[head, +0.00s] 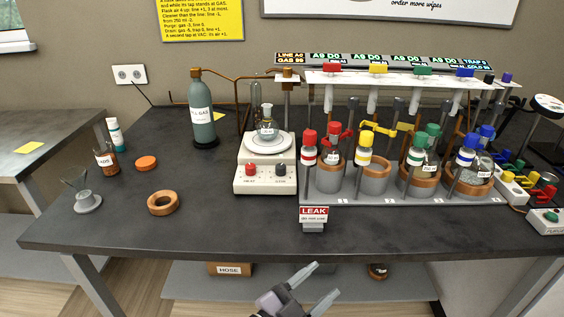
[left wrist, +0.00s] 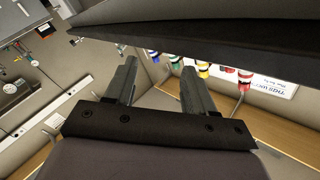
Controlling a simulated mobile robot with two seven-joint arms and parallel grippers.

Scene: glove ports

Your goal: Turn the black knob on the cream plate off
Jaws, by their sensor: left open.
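The cream plate (head: 265,184) is a hotplate-stirrer on the dark bench, left of the row of bottles. Its front face carries a red knob (head: 251,169) on the left and the black knob (head: 280,170) on the right. A small flask (head: 267,130) stands on its round white top. The exact angle of the black knob is too small to read. My left gripper (head: 322,281) is open and empty, in front of the bench's front edge and well apart from the knob. It also shows in the left wrist view (left wrist: 159,72), with no plate or knob visible there. My right gripper is not in view.
A LEAK sign (head: 313,216) stands at the bench's front, right of the plate. A rack (head: 400,194) of colour-capped bottles stands behind it. A cork ring (head: 163,203) lies to the left. The bench top (head: 230,225) before the plate is clear.

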